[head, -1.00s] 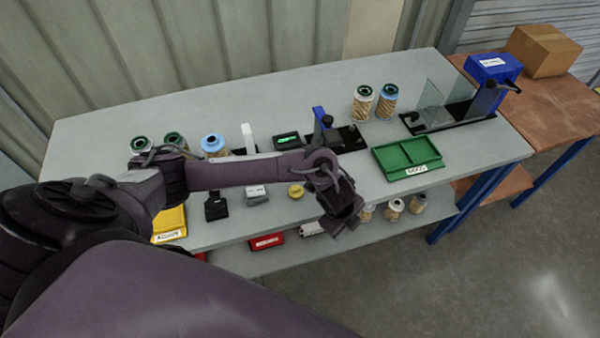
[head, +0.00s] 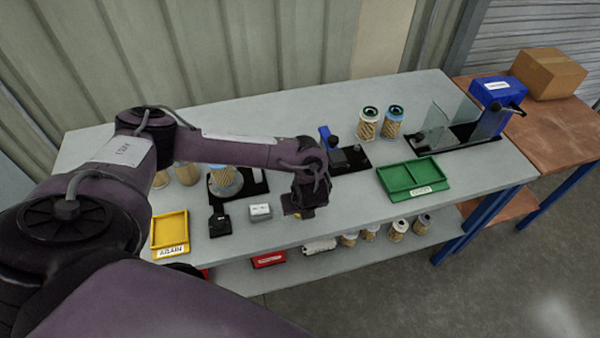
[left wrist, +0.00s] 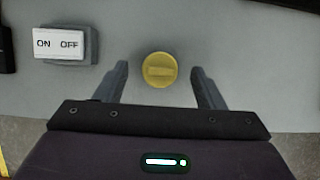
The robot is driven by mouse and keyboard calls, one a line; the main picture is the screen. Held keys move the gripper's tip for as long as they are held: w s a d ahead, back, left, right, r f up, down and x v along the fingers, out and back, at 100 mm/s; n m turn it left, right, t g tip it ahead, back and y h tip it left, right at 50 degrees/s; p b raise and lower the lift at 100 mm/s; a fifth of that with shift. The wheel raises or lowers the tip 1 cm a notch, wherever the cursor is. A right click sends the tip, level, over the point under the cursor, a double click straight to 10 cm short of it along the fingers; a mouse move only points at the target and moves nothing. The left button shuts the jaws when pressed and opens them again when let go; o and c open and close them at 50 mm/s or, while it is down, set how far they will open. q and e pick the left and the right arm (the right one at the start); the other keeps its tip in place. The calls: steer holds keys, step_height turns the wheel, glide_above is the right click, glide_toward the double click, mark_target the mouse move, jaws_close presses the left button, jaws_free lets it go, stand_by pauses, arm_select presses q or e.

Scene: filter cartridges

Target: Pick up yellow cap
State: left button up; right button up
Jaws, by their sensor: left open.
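The yellow cap (left wrist: 159,70) is round with a raised bar across its top, and it lies on the grey bench top. In the left wrist view it sits between the two open fingers of my left gripper (head: 304,207), near the fingertips, with a gap on each side. The gripper is empty and points down over the bench. In the head view the gripper hides most or all of the cap. My right gripper is not in view.
An ON/OFF switch block (left wrist: 62,44) lies left of the cap. A yellow tray (head: 170,232) is further left, a green tray (head: 413,178) to the right. A black fixture with a blue part (head: 345,158) stands behind the gripper. The bench's front edge is close.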

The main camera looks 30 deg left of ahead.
arm_select(q)
steer(key=shift+w+a+f, duration=0.1)
steer(key=shift+w+f, duration=0.05)
steer(key=shift+f, duration=0.35)
steer(key=c, duration=0.9)
steer(key=shift+r, duration=0.1)
